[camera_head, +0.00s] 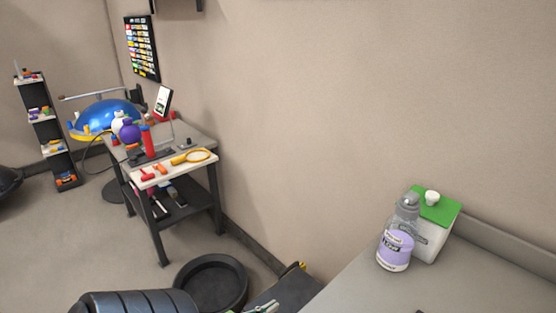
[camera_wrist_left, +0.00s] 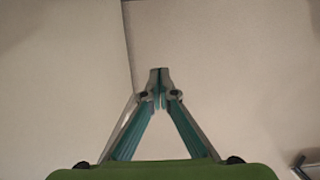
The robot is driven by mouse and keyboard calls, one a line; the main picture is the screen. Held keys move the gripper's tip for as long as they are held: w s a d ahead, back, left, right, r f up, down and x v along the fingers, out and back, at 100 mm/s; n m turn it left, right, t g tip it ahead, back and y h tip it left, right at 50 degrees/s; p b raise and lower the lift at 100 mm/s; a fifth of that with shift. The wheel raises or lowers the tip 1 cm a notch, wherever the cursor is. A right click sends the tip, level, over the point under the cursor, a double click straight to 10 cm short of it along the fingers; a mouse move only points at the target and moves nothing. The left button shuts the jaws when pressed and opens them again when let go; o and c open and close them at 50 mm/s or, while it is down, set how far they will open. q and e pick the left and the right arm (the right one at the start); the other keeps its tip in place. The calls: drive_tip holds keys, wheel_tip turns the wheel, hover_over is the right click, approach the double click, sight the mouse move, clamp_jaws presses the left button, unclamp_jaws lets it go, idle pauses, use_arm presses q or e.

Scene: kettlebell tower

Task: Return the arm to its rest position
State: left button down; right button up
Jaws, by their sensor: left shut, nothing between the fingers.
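My left gripper (camera_head: 264,308) shows only in part at the bottom edge of the head view. In the left wrist view its two teal-lined fingers (camera_wrist_left: 159,88) meet at the tips, shut with nothing between them. Behind the fingers is a plain beige surface with a dark seam. My right gripper is not in view. No kettlebell can be made out in either view.
A grey counter (camera_head: 350,290) at the lower right holds a lilac-labelled bottle (camera_head: 395,250) and a white box with a green lid (camera_head: 438,207). A cluttered workbench (camera_head: 200,138) and a narrow shelf (camera_head: 43,126) stand at the left. A round black tub (camera_head: 213,262) lies on the floor.

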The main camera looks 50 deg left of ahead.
use_arm(q)
drive_tip(key=s, duration=0.1)
drive_tip(key=s+f, duration=0.1)
drive_tip(key=s+f+b, duration=0.1)
drive_tip(key=shift+s+d+f, duration=0.25)
drive_tip(key=shift+s, duration=0.15)
drive_tip(key=s+d+f+g, duration=0.2)
drive_tip(key=s+d+f, duration=0.1)
drive_tip(key=f, duration=0.4)
drive_tip(key=s+d+f+g, duration=0.3)
drive_tip(key=d+f, duration=0.1)
drive_tip(key=f, duration=0.4)
drive_tip(key=s+d+f+g, duration=0.2)
drive_tip(key=s+d+f, duration=0.1)
drive_tip(key=f, duration=0.4)
drive_tip(key=s+d+f+m+g+h, duration=0.1)
drive_tip(key=s+d+f+m+g, duration=0.2)
drive_tip(key=s+d+f+g, duration=0.4)
drive_tip(key=s+d+f, duration=0.4)
drive_tip(key=s+d, duration=0.1)
drive_tip(key=s, duration=0.2)
drive_tip(key=shift+s+d+m+g+h, duration=0.15)
drive_tip(key=shift+s+m+g+h, duration=0.15)
drive_tip(key=shift+s+m, duration=0.1)
